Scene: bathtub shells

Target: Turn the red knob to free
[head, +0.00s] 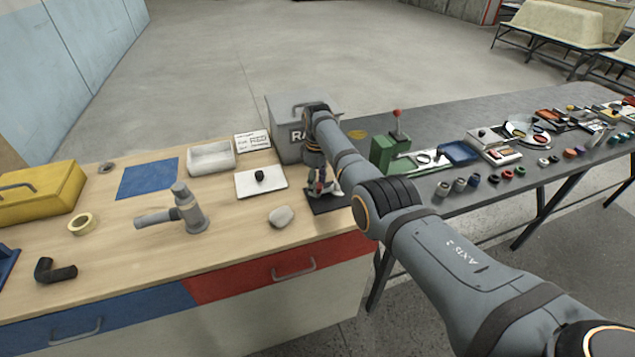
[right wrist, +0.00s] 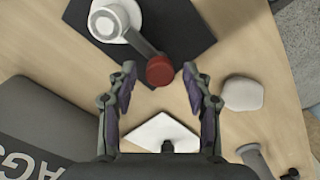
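The red knob (right wrist: 160,70) is at the end of a grey lever in the right wrist view. The lever runs from a round white base (right wrist: 112,20) on a black plate (right wrist: 195,25). The black plate (head: 331,203) also shows near the bench's right end in the head view, where my right gripper (head: 323,184) partly hides the device. My right gripper is open and points down over it. In the right wrist view its fingertips lie either side of the knob with visible gaps; their height relative to it is unclear. My left gripper is not in view.
A white plate with a black knob (head: 246,188), a pale stone (head: 281,217) and a grey faucet-like fixture (head: 190,214) stand nearby. A grey lettered box (head: 285,148) stands behind my right gripper. A dark table (head: 480,200) with many small parts is at the right.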

